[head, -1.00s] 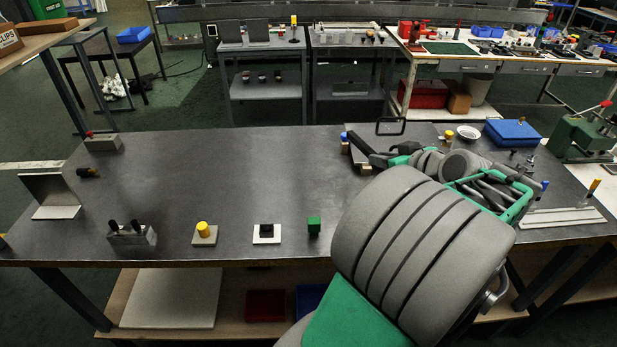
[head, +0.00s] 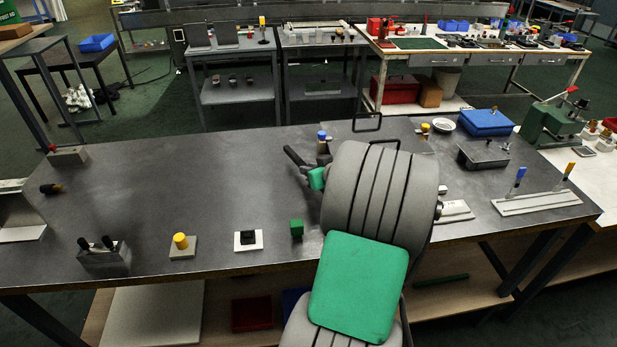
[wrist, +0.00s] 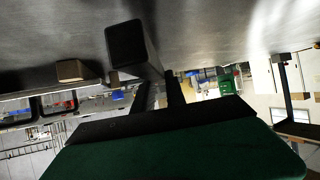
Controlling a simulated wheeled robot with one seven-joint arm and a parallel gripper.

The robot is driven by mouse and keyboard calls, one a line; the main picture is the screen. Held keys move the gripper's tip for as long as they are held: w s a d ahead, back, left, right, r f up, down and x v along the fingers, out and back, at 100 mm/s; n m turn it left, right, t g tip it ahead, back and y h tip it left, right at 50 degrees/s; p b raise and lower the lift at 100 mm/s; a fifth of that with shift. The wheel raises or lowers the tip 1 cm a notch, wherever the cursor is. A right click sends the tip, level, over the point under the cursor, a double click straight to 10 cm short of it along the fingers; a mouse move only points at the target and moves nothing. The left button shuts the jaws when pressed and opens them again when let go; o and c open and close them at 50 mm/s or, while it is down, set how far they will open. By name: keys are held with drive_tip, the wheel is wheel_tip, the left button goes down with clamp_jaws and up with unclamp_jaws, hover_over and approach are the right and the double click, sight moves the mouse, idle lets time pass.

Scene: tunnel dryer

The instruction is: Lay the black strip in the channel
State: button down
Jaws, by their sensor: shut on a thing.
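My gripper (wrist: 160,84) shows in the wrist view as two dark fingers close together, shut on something. The black strip is hard to make out. A dark bar (head: 294,156) sticks out to the left of my arm in the head view, and I cannot tell whether it is the strip or a finger. A long pale plate with a groove (head: 538,204), likely the channel, lies at the table's right end, apart from my gripper. Another pale plate (head: 457,210) is partly hidden by my arm. A dark-faced block (wrist: 127,42) stands beyond my fingers in the wrist view.
A grey block (head: 483,155), a white bowl (head: 443,126) and a blue box (head: 487,123) are behind. The middle-left of the dark table (head: 190,190) is clear.

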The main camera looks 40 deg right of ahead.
drive_tip(key=shift+w+f, duration=0.15)
drive_tip(key=shift+f, duration=0.85)
drive_tip(key=shift+w+f, duration=0.1)
drive_tip(key=shift+f, duration=0.85)
drive_tip(key=c, duration=1.4)
unclamp_jaws()
drive_tip(key=shift+a, duration=0.1)
drive_tip(key=shift+o, duration=0.2)
drive_tip(key=shift+r, duration=0.1)
